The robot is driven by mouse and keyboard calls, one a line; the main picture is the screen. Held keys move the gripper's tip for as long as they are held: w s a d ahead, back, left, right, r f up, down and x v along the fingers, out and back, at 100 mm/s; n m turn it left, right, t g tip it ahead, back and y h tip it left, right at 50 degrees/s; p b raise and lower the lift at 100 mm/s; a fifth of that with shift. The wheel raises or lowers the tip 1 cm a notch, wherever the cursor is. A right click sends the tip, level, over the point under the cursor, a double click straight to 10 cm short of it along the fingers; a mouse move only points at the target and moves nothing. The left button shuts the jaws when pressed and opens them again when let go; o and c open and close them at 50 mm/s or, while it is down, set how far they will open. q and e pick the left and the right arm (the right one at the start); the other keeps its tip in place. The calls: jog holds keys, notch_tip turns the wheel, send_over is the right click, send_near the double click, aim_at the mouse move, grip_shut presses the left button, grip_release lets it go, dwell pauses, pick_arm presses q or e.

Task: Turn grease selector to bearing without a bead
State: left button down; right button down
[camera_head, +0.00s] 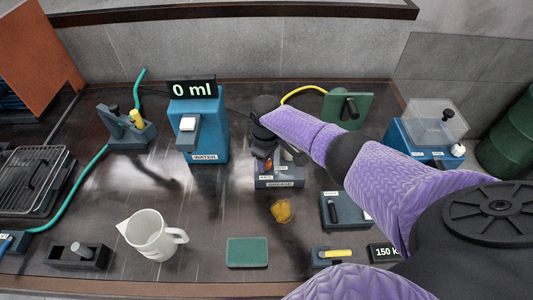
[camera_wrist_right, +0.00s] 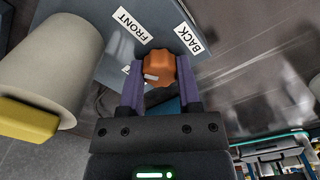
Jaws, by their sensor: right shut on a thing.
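The grease selector is an orange knob (camera_wrist_right: 158,66) with a small white mark on its lower left side. Labels FRONT (camera_wrist_right: 133,24) and BACK (camera_wrist_right: 188,38) are beside it, and another label is partly hidden by a finger. My right gripper (camera_wrist_right: 160,85) is shut on the knob, one purple finger on each side. In the head view my right gripper (camera_head: 268,145) reaches down over the grey-blue grease unit (camera_head: 280,182) and hides much of it. An amber blob (camera_head: 281,210) lies on the table in front of the unit. I cannot make out either bearing's bead. My left gripper is out of view.
The blue water dispenser (camera_head: 208,140) stands left of the grease unit. A green panel (camera_head: 348,108) with a yellow hose is behind right. A white jug (camera_head: 152,235) and a green pad (camera_head: 247,252) are in front. A large grey cylinder (camera_wrist_right: 55,60) is close beside my gripper.

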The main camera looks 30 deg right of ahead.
jog(key=m+p, duration=0.1)
jog(key=m, duration=0.2)
jog(key=shift+r, duration=0.1)
jog(key=shift+m+p, duration=0.35)
jog(key=shift+m, duration=1.25)
jog(key=shift+c, duration=1.5)
grip_release()
